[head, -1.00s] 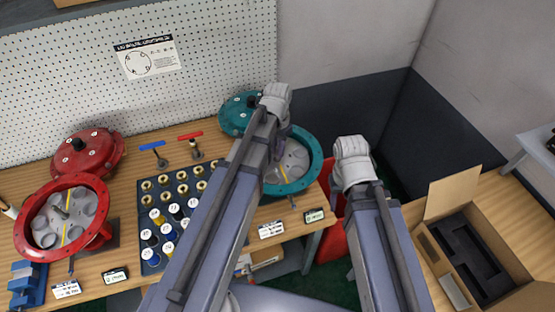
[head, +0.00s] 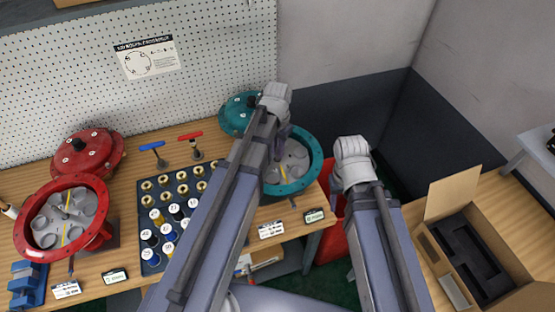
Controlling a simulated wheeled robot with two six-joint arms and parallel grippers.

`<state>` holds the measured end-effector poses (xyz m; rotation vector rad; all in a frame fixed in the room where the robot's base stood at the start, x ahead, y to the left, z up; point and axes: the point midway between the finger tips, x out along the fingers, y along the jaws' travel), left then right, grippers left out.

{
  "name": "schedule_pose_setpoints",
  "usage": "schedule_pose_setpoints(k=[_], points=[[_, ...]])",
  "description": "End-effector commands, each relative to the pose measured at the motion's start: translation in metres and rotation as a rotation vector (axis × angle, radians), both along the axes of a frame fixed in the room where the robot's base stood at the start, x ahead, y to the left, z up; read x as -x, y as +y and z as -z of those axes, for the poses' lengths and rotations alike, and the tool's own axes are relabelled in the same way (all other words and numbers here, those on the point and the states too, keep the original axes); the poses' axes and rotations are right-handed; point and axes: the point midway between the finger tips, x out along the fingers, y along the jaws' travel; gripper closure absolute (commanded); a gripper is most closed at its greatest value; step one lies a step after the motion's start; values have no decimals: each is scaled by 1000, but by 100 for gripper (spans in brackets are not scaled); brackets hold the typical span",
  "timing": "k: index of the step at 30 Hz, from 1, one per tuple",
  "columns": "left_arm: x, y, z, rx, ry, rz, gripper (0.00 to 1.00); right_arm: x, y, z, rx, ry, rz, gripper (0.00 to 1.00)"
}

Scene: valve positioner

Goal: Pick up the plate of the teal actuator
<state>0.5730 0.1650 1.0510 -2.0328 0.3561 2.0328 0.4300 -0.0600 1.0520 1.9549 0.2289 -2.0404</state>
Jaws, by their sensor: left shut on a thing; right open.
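The teal actuator (head: 311,146) is an open teal ring-shaped housing at the right end of the workbench. Its grey plate (head: 294,165) with round recesses shows inside the ring, partly covered by my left arm. My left gripper (head: 281,145) reaches down over the plate and is shut on it, its fingertips mostly hidden behind my arm. I cannot tell whether the plate is clear of its seat. My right arm (head: 352,165) is raised to the right of the actuator, and its gripper does not show.
A teal cover (head: 238,112) lies behind the ring. Left are a red actuator (head: 23,230) and its red cover (head: 90,155). A dark tray (head: 150,187) of brass and labelled parts sits mid-bench, with blue and red T-handles behind. An open cardboard box (head: 452,192) stands at right.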

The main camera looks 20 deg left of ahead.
Motion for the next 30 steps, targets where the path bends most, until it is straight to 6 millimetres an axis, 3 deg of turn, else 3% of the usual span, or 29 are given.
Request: schedule_pose_setpoints(k=[17,23,30], points=[[0,0,-3,0,0,0,100,0,0,-3,0,0,0,50],[0,0,-18,0,0,0,100,0,0,-18,-1,0,3,50],[0,0,-51,0,0,0,100,0,0,-51,-2,0,10,50]])
